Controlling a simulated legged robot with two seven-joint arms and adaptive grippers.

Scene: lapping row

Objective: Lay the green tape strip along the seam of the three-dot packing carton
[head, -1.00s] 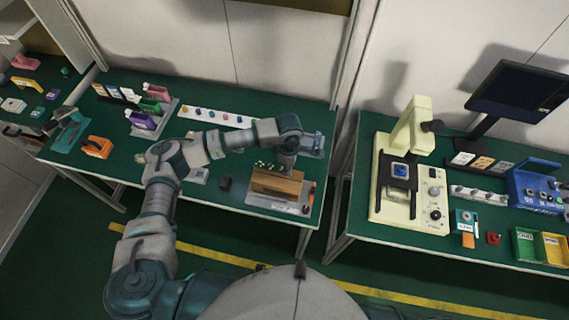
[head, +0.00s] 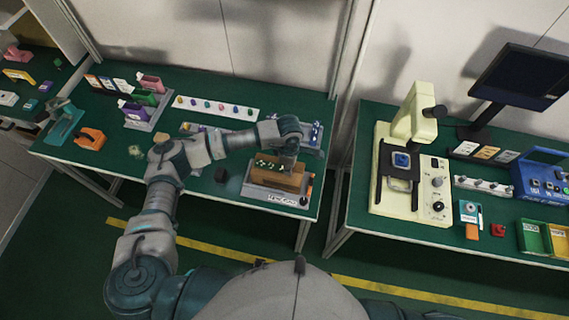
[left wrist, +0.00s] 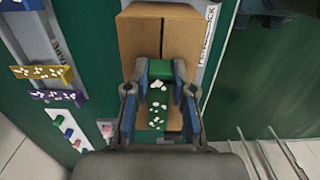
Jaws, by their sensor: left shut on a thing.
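The brown packing carton (head: 278,180) sits on a grey plate near the right end of the left bench. Its top shows in the left wrist view (left wrist: 182,32), with the seam running up the picture. My left gripper (head: 286,161) is over the carton, its fingers (left wrist: 160,84) shut on the green tape strip (left wrist: 157,108). The strip has white spots and lies roughly in line with the seam. It also shows in the head view (head: 265,162). I cannot tell whether it touches the carton. No three-dot mark is visible. My right gripper is out of view.
A white rail (head: 215,108) with coloured knobs stands behind my arm. The right bench holds a cream machine (head: 413,125).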

